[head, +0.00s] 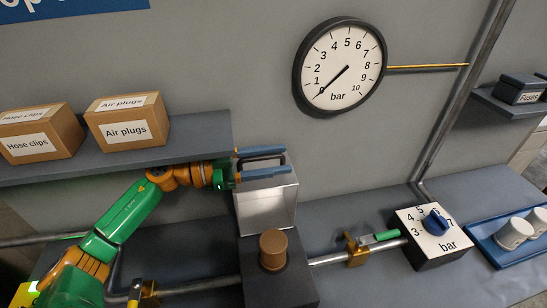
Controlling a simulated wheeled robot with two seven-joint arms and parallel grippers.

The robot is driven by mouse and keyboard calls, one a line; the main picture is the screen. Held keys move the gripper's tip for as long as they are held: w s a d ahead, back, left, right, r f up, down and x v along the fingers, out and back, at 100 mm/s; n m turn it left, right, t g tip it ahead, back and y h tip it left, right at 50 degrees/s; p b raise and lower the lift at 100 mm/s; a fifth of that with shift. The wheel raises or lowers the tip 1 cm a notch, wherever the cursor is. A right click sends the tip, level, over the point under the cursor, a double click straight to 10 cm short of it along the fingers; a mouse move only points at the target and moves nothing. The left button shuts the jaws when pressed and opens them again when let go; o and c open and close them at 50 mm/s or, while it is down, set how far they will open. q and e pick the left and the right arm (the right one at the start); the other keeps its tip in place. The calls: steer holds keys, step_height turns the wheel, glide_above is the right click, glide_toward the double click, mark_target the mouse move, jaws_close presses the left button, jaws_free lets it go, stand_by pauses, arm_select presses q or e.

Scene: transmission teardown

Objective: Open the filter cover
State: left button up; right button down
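The filter cover (266,208) is a silver-grey panel standing upright at the back of the dark filter housing (277,291). A black bar handle (268,152) is at its top. A brown cylinder (273,249) stands exposed on top of the housing. My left gripper (262,162) is at the handle, its two blue fingers apart, one above and one below. The handle shows between the fingers; I cannot tell whether either finger touches it. My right gripper is not in view.
A shelf (110,163) with two cardboard boxes lies above my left arm. A pipe with a green-handled valve (380,237) runs right of the housing to a blue-knob regulator (437,222). A blue tray (511,255) holds white cups. A pressure gauge (340,68) hangs above.

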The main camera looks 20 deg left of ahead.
mark_target(240, 166)
arm_select(q)
steer(key=shift+s+a+f+b, duration=0.25)
steer(key=shift+s+a+b, duration=0.1)
steer(key=shift+a+b, duration=0.15)
steer(key=shift+s+a+f+b, duration=0.2)
steer(key=shift+s+a+b, duration=0.15)
steer(key=shift+a+b, duration=0.15)
steer(key=v, duration=0.2)
steer(key=b+v, duration=0.1)
steer(key=v, duration=0.1)
steer(key=shift+s+a+r, duration=0.1)
steer(key=shift+r, duration=0.15)
steer(key=shift+s+a+r, duration=0.1)
steer(key=shift+s+a, duration=0.05)
steer(key=shift+r, duration=0.1)
steer(key=shift+s+a, duration=0.3)
steer(key=shift+a, duration=0.2)
steer(key=p+v, duration=0.3)
steer(key=v, duration=0.4)
steer(key=shift+s, duration=0.1)
